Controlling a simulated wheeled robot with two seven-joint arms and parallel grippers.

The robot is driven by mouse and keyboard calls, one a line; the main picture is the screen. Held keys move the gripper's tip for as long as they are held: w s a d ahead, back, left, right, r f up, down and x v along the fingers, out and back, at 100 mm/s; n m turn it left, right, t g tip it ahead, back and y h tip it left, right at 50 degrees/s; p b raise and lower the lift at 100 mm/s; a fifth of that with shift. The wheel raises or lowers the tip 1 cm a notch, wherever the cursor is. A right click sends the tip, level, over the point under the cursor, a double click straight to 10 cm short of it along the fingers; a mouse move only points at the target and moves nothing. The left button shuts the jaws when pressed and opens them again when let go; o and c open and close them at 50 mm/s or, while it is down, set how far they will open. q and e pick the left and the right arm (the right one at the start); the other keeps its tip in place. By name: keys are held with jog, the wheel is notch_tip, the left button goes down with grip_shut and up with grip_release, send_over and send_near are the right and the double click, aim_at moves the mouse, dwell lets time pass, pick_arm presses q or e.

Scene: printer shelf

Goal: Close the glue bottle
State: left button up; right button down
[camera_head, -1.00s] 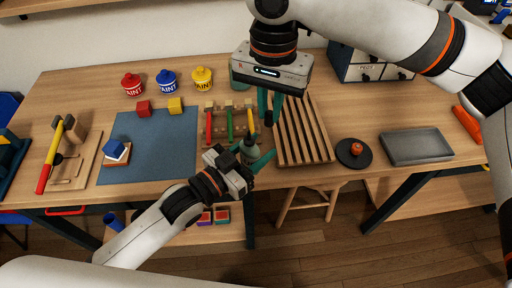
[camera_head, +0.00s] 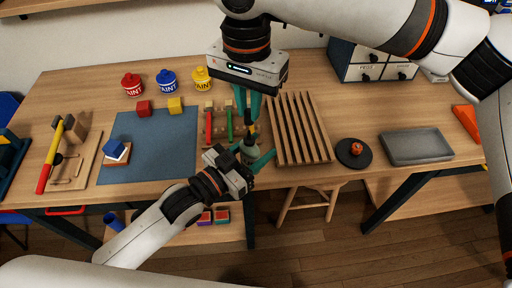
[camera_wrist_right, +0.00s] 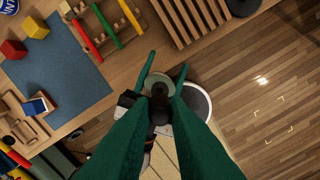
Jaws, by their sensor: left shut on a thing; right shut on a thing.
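The glue bottle (camera_head: 249,154) is grey and stands upright in my left gripper (camera_head: 256,160), in front of the table's front edge. The left gripper is shut on its body. My right gripper (camera_head: 247,112) points down above the bottle, shut on a small dark cap (camera_wrist_right: 159,101). In the right wrist view the cap sits between the right gripper's fingertips (camera_wrist_right: 160,92), and part of the grey bottle (camera_wrist_right: 158,80) shows beyond it between the left gripper's teal fingers. Whether the cap touches the bottle's top I cannot tell.
A tool rack with red and green handles (camera_head: 229,124) stands just behind the bottle. A slatted wooden rack (camera_head: 300,130) lies to its right and a blue mat (camera_head: 150,150) to its left. A stool (camera_head: 308,192) is below the table's front edge.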

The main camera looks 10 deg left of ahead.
aim_at(249, 131)
jog(key=shift+f, duration=1)
jog(key=m, duration=0.3)
jog(key=shift+s+r+m, duration=0.1)
jog(key=shift+m, duration=0.2)
jog(key=shift+f, duration=0.9)
jog(key=shift+f, duration=0.6)
jog(key=c, duration=1.3)
grip_release()
